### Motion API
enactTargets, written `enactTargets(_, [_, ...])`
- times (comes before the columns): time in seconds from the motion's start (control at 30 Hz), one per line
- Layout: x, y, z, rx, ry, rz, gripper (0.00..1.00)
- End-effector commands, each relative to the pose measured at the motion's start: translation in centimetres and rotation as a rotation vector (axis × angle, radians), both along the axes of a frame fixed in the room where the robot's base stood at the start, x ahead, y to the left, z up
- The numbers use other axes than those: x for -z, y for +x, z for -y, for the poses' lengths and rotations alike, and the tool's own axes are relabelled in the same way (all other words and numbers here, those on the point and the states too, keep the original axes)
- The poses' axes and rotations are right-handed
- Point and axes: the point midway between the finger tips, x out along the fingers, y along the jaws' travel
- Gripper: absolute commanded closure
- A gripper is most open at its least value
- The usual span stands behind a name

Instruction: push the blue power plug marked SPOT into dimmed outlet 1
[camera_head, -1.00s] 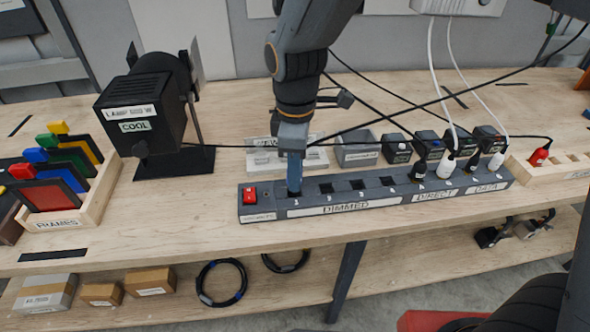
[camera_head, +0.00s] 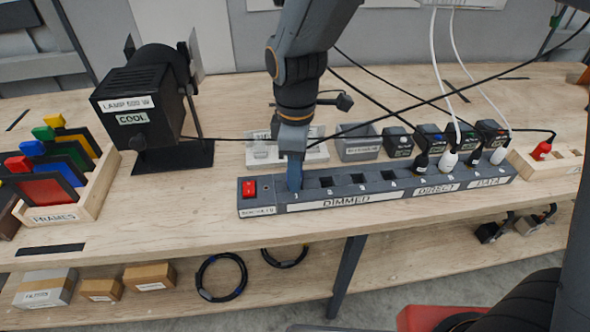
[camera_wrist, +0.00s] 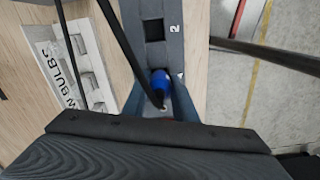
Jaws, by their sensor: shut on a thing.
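The blue power plug (camera_wrist: 160,80) sits between the fingers of my gripper (camera_wrist: 159,98) in the wrist view, with a dark cord at its near end. My gripper (camera_head: 294,186) is shut on the plug and points down at outlet 1, the leftmost socket of the dark power strip (camera_head: 340,201). In the head view the fingers hide the plug and the socket. I cannot tell how deep the plug sits. Its SPOT mark is not readable. Empty outlet 2 (camera_wrist: 153,30) shows just beyond the plug in the wrist view.
A red switch (camera_head: 249,188) is left of my gripper on the strip. Black and white plugs (camera_head: 447,164) fill the strip's right part. A lamp (camera_head: 140,105) labelled COOL stands at left. Black cords cross behind my gripper. A labelled bulb tray (camera_head: 315,152) lies behind the strip.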

Motion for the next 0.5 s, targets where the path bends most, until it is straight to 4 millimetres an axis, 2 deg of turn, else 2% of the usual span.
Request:
enactTargets(0.27, [0.73, 0.01, 0.0, 0.0, 0.0, 0.0, 1.0])
enactTargets(0.3, [0.69, 0.01, -0.01, 0.0, 0.0, 0.0, 0.69])
enactTargets(0.4, [0.66, 0.01, -0.01, 0.0, 0.0, 0.0, 0.53])
enactTargets(0.5, [0.65, 0.0, 0.0, 0.0, 0.0, 0.0, 0.53])
